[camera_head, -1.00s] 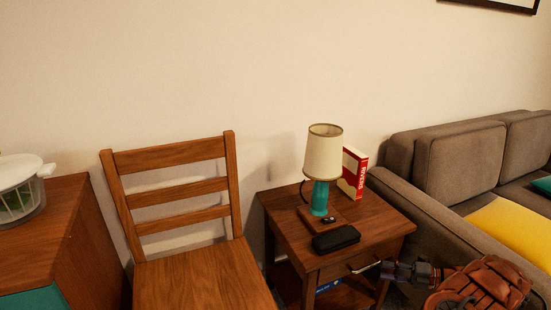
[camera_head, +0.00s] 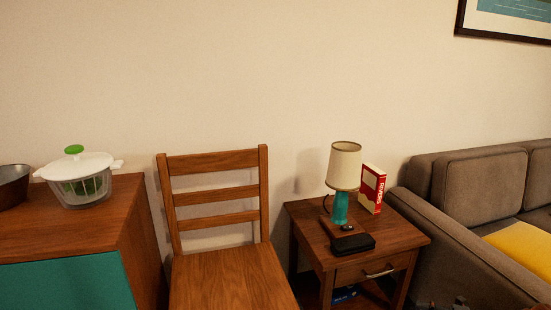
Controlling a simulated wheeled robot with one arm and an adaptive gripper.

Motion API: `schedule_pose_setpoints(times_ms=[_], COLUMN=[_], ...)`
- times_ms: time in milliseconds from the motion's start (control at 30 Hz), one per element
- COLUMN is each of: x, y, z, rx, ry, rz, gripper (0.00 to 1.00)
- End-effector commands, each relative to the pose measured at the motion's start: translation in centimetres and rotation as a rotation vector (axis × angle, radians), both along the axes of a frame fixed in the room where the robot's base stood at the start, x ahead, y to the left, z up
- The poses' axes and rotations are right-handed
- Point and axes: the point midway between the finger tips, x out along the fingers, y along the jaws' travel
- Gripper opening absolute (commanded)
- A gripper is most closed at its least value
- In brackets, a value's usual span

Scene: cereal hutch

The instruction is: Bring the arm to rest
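Only a small dark piece at the end of my arm, seemingly my gripper (camera_head: 445,305), shows at the bottom edge, right of centre. It is in front of the side table (camera_head: 408,237) and the sofa's near end. Most of it is cut off by the frame. I cannot see its fingers clearly, nor whether it holds anything.
The side table carries a lamp (camera_head: 345,168), a red and white book or box (camera_head: 372,188) and a black case (camera_head: 352,243). A wooden chair (camera_head: 215,280), a cabinet (camera_head: 130,232) with a salad spinner (camera_head: 82,182), and a grey sofa (camera_head: 445,235) stand around.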

Motion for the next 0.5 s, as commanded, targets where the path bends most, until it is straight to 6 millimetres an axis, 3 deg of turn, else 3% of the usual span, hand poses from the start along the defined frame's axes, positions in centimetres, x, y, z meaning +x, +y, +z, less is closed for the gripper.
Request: schedule_pose_setpoints(times_ms=[367, 500], x=[1.5, 1.9], y=[4.2, 6.4], z=[4.9, 7.7], rx=[-0.077, -0.12], ry=[-0.116, -0.187], rz=[0.109, 0.168], gripper=[0.37, 0.37])
